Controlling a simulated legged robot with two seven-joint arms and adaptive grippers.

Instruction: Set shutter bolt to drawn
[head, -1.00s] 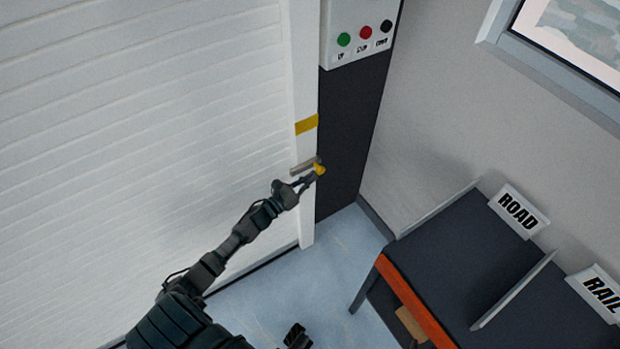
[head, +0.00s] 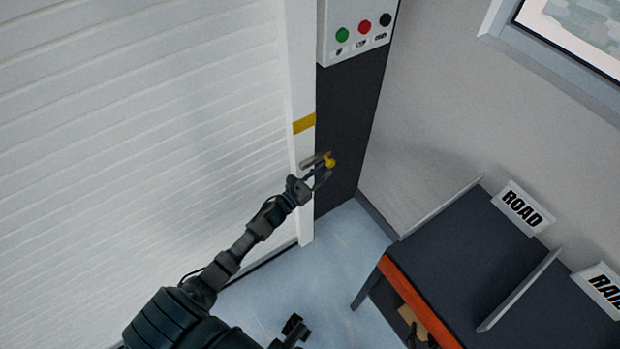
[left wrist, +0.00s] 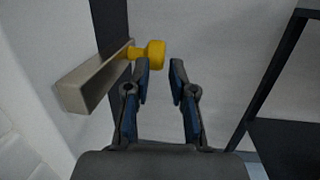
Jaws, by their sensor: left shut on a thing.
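The shutter bolt is a grey metal bar (left wrist: 92,84) with a yellow knob (left wrist: 152,53) at its far end in the left wrist view. In the head view the bar (head: 313,161) lies across the white door post's right edge, its yellow knob (head: 329,161) in front of the dark panel. My left gripper (head: 322,172) is at the knob and shut on it. A small dark part, likely my right gripper (head: 420,336), shows at the bottom edge, mostly cut off.
The white slatted shutter (head: 150,110) fills the left. A button box (head: 355,40) with green, red and black buttons is above the bolt. A yellow band (head: 304,123) marks the post. A dark table (head: 455,255) with ROAD (head: 522,207) and RAIL (head: 602,288) signs stands right.

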